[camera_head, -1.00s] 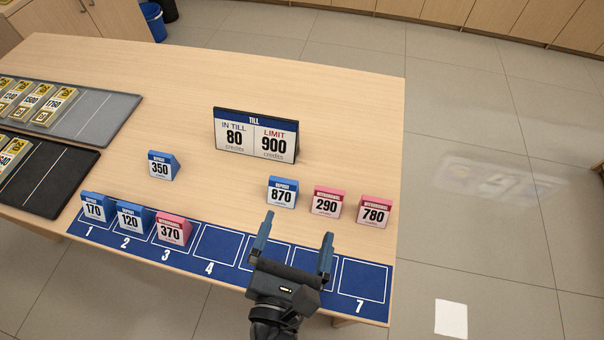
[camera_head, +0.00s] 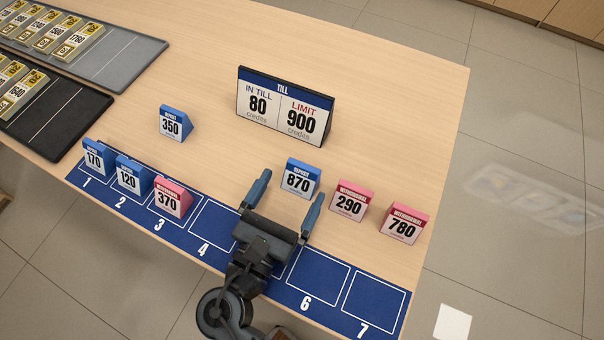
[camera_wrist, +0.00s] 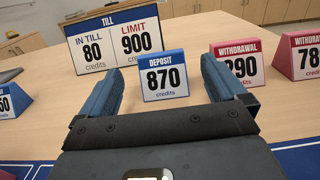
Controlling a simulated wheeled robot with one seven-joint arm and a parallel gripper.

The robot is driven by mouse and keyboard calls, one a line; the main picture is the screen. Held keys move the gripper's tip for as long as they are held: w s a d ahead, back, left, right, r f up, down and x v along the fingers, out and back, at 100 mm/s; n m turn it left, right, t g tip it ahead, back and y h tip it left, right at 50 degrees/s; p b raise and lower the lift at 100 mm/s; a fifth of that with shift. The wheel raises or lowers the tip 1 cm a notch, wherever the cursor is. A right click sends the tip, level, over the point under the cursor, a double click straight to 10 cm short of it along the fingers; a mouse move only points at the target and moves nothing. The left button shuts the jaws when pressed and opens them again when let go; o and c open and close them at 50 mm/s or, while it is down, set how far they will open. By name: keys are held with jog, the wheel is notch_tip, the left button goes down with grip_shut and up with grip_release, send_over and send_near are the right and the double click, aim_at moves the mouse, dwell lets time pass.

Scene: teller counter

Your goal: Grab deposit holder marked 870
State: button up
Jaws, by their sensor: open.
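The blue deposit holder marked 870 (camera_head: 300,179) stands upright on the counter, behind the numbered blue strip. In the wrist view the 870 holder (camera_wrist: 164,76) shows face-on, ahead of and between my fingers. My gripper (camera_head: 285,190) is open and empty. Its two fingers point toward the holder, the left finger to its left and the right finger close to its lower right. In the wrist view the fingers (camera_wrist: 160,88) flank the holder with a gap on each side. I cannot tell whether the fingertips reach alongside it.
The red 290 holder (camera_head: 352,201) stands just right of my right finger, with the red 780 holder (camera_head: 403,223) beyond. The till sign (camera_head: 285,104) stands behind. Holders 170 (camera_head: 94,158), 120 (camera_head: 131,174) and 370 (camera_head: 171,197) occupy slots 1 to 3. Blue 350 (camera_head: 174,124) stands left.

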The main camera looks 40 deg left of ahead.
aim_at(302, 169)
jog(key=x, duration=0.7)
jog(key=shift+w, duration=0.25)
jog(key=shift+r, duration=0.1)
jog(key=c, duration=1.1)
